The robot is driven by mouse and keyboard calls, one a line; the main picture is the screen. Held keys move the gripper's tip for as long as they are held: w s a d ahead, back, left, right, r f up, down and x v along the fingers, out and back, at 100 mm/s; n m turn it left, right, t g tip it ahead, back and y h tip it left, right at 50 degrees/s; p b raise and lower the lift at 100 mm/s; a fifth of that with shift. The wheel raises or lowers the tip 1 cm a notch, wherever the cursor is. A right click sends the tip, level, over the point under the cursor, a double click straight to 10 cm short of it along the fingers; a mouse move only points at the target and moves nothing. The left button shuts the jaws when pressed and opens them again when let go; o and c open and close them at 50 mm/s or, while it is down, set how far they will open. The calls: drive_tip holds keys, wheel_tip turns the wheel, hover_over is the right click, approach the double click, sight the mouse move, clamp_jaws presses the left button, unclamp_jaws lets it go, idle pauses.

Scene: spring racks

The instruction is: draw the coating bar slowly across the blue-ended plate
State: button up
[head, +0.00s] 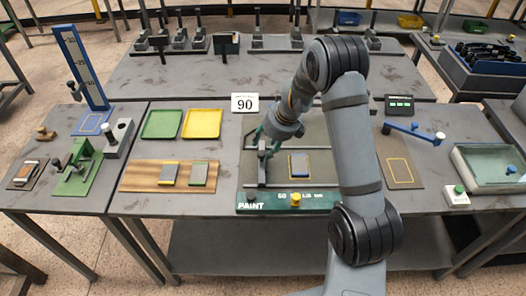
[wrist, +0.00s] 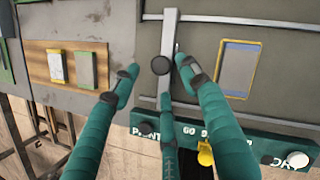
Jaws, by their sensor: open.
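The blue-ended plate (head: 300,165) lies on the grey bed of the paint station (head: 335,185); it also shows in the wrist view (wrist: 239,68), right of my gripper. The coating bar (wrist: 169,30) is a grey bar with a round black knob, lying across the bed to the left of the plate. In the head view the bar (head: 262,172) is partly hidden by my gripper (head: 266,143). In the wrist view my gripper (wrist: 158,82) is open, its teal fingers spread on both sides of the knob. I cannot tell whether any finger touches it.
The station's green front panel (head: 270,202) carries a yellow knob (head: 296,199). A wooden board (head: 140,176) with two small plates lies to the left, below a green tray (head: 162,124) and a yellow tray (head: 202,123). A blue-handled bar (head: 413,131) and a glass tank (head: 490,167) stand right.

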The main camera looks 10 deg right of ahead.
sight(262, 152)
drive_tip(key=shift+x, duration=2.25)
drive_tip(key=shift+f, duration=0.1)
drive_tip(key=c, duration=1.1)
drive_tip(key=shift+w, duration=0.15)
clamp_jaws()
